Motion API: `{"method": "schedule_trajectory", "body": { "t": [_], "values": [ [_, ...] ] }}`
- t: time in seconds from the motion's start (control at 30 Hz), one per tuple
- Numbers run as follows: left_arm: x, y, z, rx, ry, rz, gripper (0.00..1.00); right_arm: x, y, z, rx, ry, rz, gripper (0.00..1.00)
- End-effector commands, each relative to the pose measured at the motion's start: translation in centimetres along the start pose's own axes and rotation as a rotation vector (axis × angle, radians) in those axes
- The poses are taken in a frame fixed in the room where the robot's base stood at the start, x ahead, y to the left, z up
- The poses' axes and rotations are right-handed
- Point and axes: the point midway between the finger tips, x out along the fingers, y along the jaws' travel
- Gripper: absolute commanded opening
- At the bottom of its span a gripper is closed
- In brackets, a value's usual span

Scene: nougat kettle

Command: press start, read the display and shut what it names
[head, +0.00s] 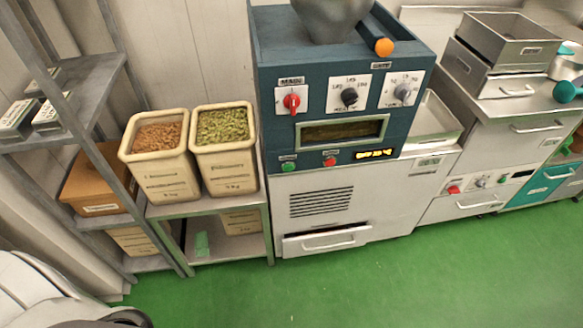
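The kettle machine has a dark teal panel (275,60) over a pale cabinet. A green button (289,166) and a red button (330,161) sit low on the panel; their labels are too small to read surely. The small black display (374,154) shows yellow marks that I cannot read. Above are a red knob (291,101) labelled MAIN, a black dial (349,97) and a grey dial (403,92). A lever with an orange end (384,47) lies at the top. A closed-looking drawer (327,241) is at the bottom. Neither gripper is in view.
A low metal table (220,201) left of the machine holds two ingredient bins, one with brown pieces (158,138), one with green (222,126). Grey shelving (92,75) stands further left. Another pale unit (500,135) with metal trays stands right. The green floor (400,285) in front is clear.

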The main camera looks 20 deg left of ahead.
Motion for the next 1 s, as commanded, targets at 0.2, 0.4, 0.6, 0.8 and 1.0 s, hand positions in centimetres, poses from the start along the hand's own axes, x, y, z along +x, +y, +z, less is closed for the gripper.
{"method": "schedule_trajectory", "body": {
  "t": [0.2, 0.4, 0.6, 0.8, 1.0],
  "values": [
    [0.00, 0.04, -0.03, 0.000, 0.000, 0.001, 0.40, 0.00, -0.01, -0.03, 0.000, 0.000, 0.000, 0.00],
    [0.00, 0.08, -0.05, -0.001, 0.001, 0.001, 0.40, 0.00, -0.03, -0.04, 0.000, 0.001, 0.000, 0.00],
    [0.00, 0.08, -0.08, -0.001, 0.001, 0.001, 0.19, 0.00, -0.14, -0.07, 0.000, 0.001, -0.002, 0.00],
    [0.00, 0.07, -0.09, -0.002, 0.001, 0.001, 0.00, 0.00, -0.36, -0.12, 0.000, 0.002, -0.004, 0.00],
    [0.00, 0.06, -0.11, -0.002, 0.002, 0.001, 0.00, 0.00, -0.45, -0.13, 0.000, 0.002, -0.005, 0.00]
  ]
}}
